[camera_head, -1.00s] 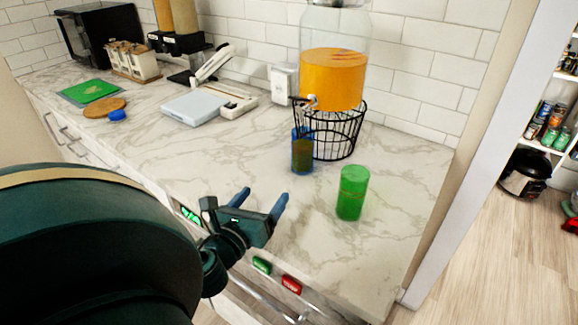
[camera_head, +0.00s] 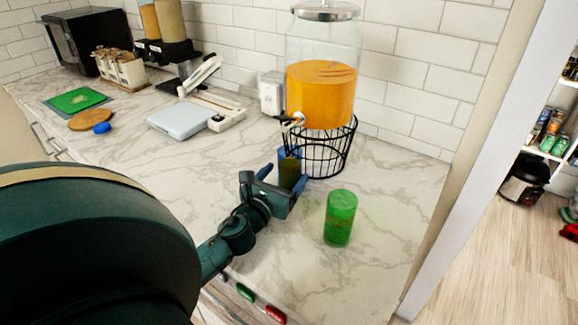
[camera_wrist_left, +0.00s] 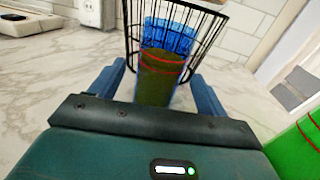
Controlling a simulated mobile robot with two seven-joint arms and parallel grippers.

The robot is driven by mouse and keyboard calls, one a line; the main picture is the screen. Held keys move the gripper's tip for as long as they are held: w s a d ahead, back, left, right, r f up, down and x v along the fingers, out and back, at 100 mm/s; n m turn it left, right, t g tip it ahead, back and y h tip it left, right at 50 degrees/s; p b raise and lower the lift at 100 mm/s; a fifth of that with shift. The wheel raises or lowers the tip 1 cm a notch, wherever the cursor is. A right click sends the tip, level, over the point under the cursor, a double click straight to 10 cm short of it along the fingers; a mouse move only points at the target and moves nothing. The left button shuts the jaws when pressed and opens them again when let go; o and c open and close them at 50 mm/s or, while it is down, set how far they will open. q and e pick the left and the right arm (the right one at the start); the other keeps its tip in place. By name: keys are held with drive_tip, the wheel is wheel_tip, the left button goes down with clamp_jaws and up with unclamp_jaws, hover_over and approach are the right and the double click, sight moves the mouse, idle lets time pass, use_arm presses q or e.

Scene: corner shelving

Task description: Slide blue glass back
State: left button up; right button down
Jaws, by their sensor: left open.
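The blue glass (camera_head: 289,172) stands upright on the counter in front of the black wire stand, with a dark greenish-brown filling. It also shows in the left wrist view (camera_wrist_left: 160,78), with red lines around it. My left gripper (camera_head: 283,171) is open, and its blue fingers lie on either side of the glass. In the left wrist view the open gripper (camera_wrist_left: 160,82) has a gap beside the glass on both sides. The glass's lower part is hidden behind the gripper body in the head view. My right gripper is not in view.
The wire stand (camera_head: 326,158) holds a drink dispenser (camera_head: 320,95) with orange liquid, close behind the glass. A green glass (camera_head: 340,218) stands to the right of my gripper. A kitchen scale (camera_head: 181,118) is farther left. The counter at front right is clear.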

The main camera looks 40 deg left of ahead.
sight(284, 176)
use_arm(q)
drive_tip(key=shift+x, duration=1.6)
drive_tip(key=shift+c, duration=0.6)
drive_tip(key=c, duration=1.2)
drive_tip(key=shift+s, duration=0.1)
